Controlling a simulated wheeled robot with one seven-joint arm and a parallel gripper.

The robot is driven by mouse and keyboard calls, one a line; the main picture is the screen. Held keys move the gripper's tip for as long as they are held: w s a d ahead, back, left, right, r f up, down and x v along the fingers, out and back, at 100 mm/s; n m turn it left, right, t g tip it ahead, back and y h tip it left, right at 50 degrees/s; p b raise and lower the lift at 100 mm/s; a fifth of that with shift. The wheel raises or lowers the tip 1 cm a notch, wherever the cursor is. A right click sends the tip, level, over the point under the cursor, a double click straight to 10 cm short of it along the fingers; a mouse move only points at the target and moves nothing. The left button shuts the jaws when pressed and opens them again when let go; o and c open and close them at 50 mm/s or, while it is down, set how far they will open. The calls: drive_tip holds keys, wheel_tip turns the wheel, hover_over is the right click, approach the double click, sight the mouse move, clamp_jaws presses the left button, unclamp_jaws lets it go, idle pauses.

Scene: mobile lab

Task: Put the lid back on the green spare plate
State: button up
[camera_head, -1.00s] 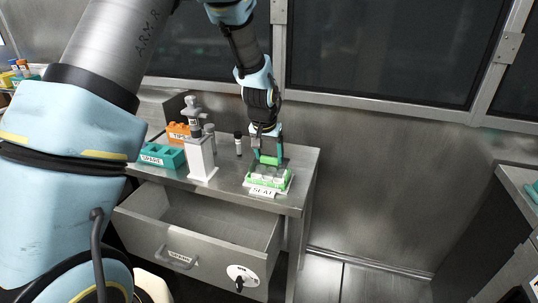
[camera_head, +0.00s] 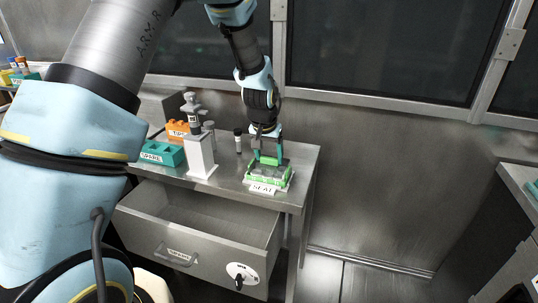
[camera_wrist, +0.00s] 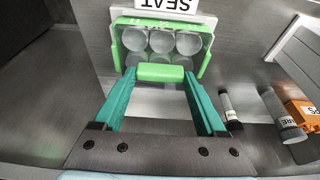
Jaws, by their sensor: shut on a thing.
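The green spare plate (camera_head: 283,180) sits on the white base marked SEAT (camera_head: 263,188), near the right front of the steel table. In the wrist view, its green rim (camera_wrist: 116,42) surrounds several round clear wells. My gripper (camera_head: 267,158) points down over the plate, its teal fingers shut on the green bar of the lid (camera_wrist: 160,72). The bar is at the plate's near side in the wrist view. The rest of the lid is hard to make out, and I cannot tell whether it touches the plate.
A teal SPARE rack (camera_head: 160,154), an orange tips box (camera_head: 178,131) and a white stand (camera_head: 200,158) are left of the plate. A dark-capped vial (camera_head: 238,142) stands behind. The drawer (camera_head: 200,212) below is open and looks empty.

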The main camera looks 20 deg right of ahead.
sight(266, 171)
drive_tip(key=shift+f+b, duration=0.65)
drive_tip(key=shift+f, duration=0.35)
drive_tip(key=o, duration=1.3)
drive_tip(key=shift+c, duration=0.2)
drive_tip(key=shift+r, duration=0.1)
drive_tip(key=b+v, duration=0.2)
drive_tip(key=v, duration=0.8)
drive_tip(key=shift+s+r, duration=0.15)
drive_tip(key=shift+r, duration=0.15)
